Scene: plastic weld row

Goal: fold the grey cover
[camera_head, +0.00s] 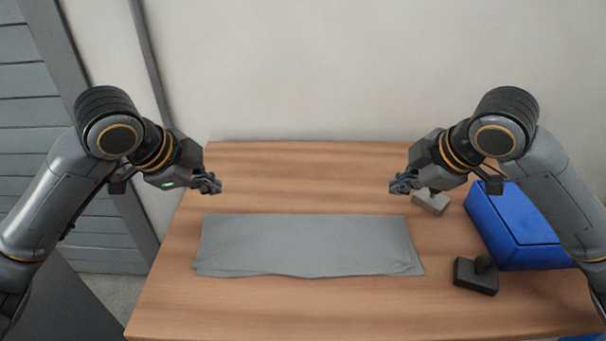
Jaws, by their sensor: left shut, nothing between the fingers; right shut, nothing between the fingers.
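The grey cover (305,245) lies flat on the wooden table as a wide, low rectangle. Its near edge shows slightly offset layers, and there are small wrinkles at its near right corner. My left gripper (215,186) is shut and empty, in the air near the cover's far left corner. My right gripper (394,187) is shut and empty, in the air near the cover's far right corner. Neither gripper touches the cover.
The wooden table (300,312) has free room in front of and behind the cover. On the right are a blue box (512,225), a small grey block (431,203) and a dark block with a knob (476,275). A pale wall stands behind.

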